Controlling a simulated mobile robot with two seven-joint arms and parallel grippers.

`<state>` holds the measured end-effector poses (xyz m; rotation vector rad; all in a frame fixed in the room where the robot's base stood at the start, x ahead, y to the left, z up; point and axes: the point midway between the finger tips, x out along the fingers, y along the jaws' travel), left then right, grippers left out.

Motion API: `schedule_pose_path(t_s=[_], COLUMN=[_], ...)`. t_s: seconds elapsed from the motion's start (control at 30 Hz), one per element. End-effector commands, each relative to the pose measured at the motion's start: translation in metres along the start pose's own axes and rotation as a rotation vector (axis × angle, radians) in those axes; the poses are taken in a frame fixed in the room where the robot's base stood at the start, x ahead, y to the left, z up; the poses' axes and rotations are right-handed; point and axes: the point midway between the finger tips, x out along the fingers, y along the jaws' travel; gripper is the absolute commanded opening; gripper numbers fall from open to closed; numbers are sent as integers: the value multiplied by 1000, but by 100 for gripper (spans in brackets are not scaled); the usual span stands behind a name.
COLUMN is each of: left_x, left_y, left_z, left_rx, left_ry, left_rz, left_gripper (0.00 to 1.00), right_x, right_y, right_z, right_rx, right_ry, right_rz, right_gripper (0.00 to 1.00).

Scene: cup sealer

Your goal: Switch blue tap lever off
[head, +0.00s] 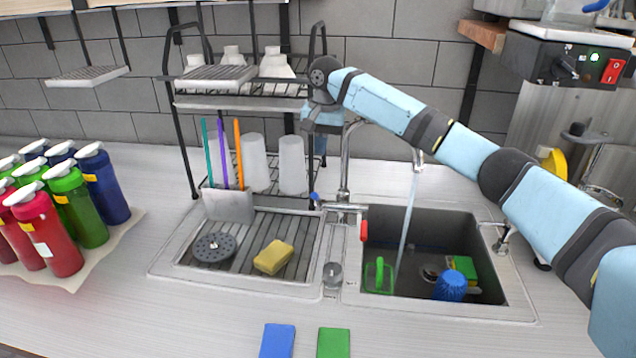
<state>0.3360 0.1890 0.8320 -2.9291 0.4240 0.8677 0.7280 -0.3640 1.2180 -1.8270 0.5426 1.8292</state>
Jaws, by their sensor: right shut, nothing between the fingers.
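The tap (344,175) stands behind the sink, with a tall chrome neck. Its small blue lever (314,197) is at the left end of the tap body, and a red lever (364,230) is at the right end. A stream of water (408,215) runs from the spout into the sink basin (470,235). My right arm reaches in from the right, passing behind and above the sink. My right gripper (320,152) is shut and empty, pointing down above the blue lever and apart from it in the picture. My left gripper is out of view.
A black two-tier rack (240,103) with cups and straws stands close behind and left of the tap. A yellow sponge (273,257) and a round drain piece (214,248) lie on the drainboard. Bottles (100,183) crowd the left. The counter front is mostly clear.

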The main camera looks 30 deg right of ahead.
Motion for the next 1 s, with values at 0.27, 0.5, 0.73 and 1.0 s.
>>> schedule_pose_path(t_s=[0.27,0.5,0.73,1.0], left_x=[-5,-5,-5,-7], left_y=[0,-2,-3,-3], left_z=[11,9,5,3], left_rx=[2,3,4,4], left_ry=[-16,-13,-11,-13], left_rz=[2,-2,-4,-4], left_gripper=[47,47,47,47], right_x=[0,5,39,84], right_y=[1,1,2,1], right_z=[-2,-1,-1,-1], right_rx=[6,5,6,5], right_ry=[0,-1,-2,-1], right_rz=[0,0,2,1], right_gripper=[0,0,0,0])
